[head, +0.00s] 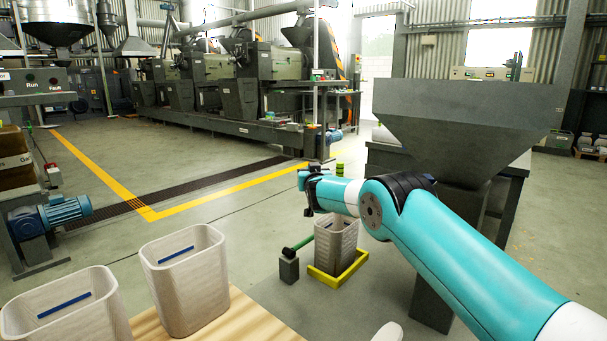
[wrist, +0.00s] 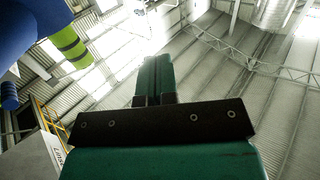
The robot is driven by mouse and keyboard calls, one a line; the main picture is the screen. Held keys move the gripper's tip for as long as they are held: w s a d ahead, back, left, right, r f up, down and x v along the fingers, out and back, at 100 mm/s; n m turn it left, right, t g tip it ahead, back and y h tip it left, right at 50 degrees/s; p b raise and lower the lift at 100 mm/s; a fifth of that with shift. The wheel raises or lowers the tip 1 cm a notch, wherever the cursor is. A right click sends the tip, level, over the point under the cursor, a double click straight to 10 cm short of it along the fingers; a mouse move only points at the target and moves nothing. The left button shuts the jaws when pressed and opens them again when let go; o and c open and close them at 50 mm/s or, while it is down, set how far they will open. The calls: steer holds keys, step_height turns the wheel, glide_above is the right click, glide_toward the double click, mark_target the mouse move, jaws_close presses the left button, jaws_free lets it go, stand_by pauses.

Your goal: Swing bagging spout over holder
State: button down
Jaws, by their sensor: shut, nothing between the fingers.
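The grey hopper (head: 455,130) stands on the right and narrows downward; I cannot clearly make out the bagging spout. A yellow frame on the floor, likely the holder (head: 325,279), has a pale ribbed bin (head: 337,243) standing in it. A green bar (head: 299,243) slants beside it, from a small grey block (head: 289,268) up towards the bin. My gripper (head: 308,188) is above and a little left of the bin, apart from it, and part of it is hidden by my wrist. In the wrist view my gripper (wrist: 154,75) is shut and empty, with the roof beyond.
Two pale bins (head: 185,280) (head: 65,310) stand at the lower left, near a wooden board (head: 240,318). A yellow-green banded cylinder (wrist: 70,46) shows in the wrist view. The screw expellers (head: 240,85) stand at the back. Open floor (head: 235,225) lies left of my arm.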

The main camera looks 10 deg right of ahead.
steer(key=shift+s+a+p, duration=0.1)
steer(key=shift+s+a, duration=0.2)
steer(key=shift+a, duration=0.35)
steer(key=shift+s+a+p, duration=0.15)
steer(key=shift+s+a, duration=0.15)
steer(key=shift+a, duration=0.35)
steer(key=shift+s+a+p, duration=0.1)
steer(key=shift+s+a, duration=0.2)
steer(key=shift+a, duration=0.35)
steer(key=s+a+r+n+g+y, duration=0.2)
steer(key=s+a+r+g, duration=0.15)
steer(key=s, duration=0.65)
steer(key=s+a+r+n+g+y, duration=0.1)
steer(key=s+a+r+g+y, duration=0.25)
steer(key=s, duration=0.65)
steer(key=s+d+f+n+g, duration=0.1)
steer(key=s+n+g, duration=0.35)
steer(key=s, duration=1.65)
steer(key=s+d+f+n+g, duration=0.1)
steer(key=s+g, duration=0.6)
steer(key=s, duration=1.4)
step_height(320, 180, up, 34)
steer(key=p, duration=3.4)
steer(key=shift+w+r+p, duration=0.15)
steer(key=shift+w+p, duration=0.1)
steer(key=shift+p, duration=0.05)
